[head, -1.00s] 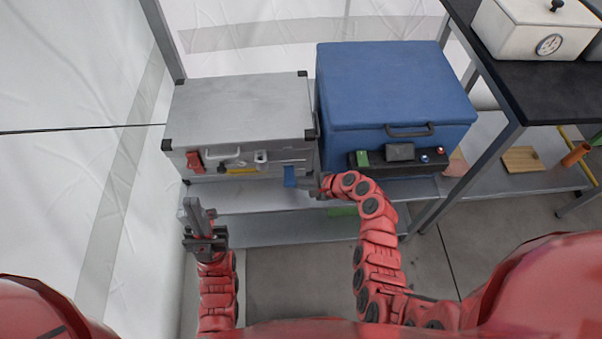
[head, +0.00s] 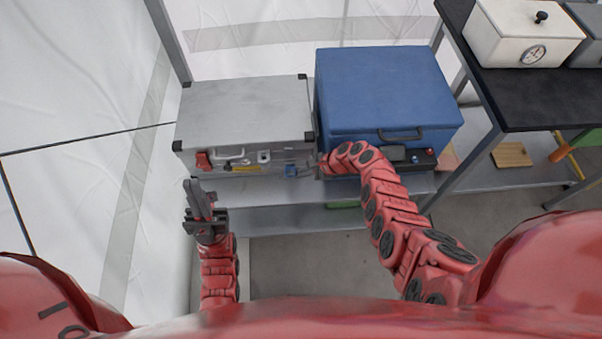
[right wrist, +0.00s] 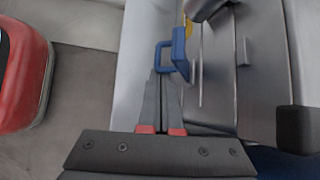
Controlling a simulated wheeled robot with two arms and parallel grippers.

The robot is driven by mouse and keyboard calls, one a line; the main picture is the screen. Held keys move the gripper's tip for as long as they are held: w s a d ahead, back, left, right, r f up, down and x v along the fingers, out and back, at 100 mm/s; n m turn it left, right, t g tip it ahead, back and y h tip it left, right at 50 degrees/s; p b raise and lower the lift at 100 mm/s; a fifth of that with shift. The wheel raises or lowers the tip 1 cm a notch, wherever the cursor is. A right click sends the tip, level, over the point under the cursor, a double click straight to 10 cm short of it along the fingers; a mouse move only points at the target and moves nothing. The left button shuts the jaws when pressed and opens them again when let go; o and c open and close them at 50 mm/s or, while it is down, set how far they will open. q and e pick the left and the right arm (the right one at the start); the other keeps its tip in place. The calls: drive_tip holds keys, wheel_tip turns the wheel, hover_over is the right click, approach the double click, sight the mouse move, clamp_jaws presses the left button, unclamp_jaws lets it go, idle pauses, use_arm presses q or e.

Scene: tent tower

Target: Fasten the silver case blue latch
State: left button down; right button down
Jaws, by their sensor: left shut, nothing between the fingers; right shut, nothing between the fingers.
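The silver case (head: 245,102) stands closed on a shelf at the left. Its blue latch (head: 291,171) is at the right end of the front face. In the right wrist view the blue latch (right wrist: 179,52) is a looped piece sticking out from the case front, not flat against it. My right gripper (head: 302,171) is shut and empty, its fingertips right at the latch; whether they touch it I cannot tell. The fingers (right wrist: 163,76) show together below the loop. My left gripper (head: 197,192) is shut and empty, in front of the case's left side and apart from it.
A red latch (head: 203,160), a handle and a yellow part are also on the case front. A blue cooler box (head: 380,90) stands close to the right of the case. A black-topped table (head: 520,95) is further right.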

drive_tip(key=shift+r, duration=0.15)
idle(0.5)
drive_tip(key=v, duration=1.7)
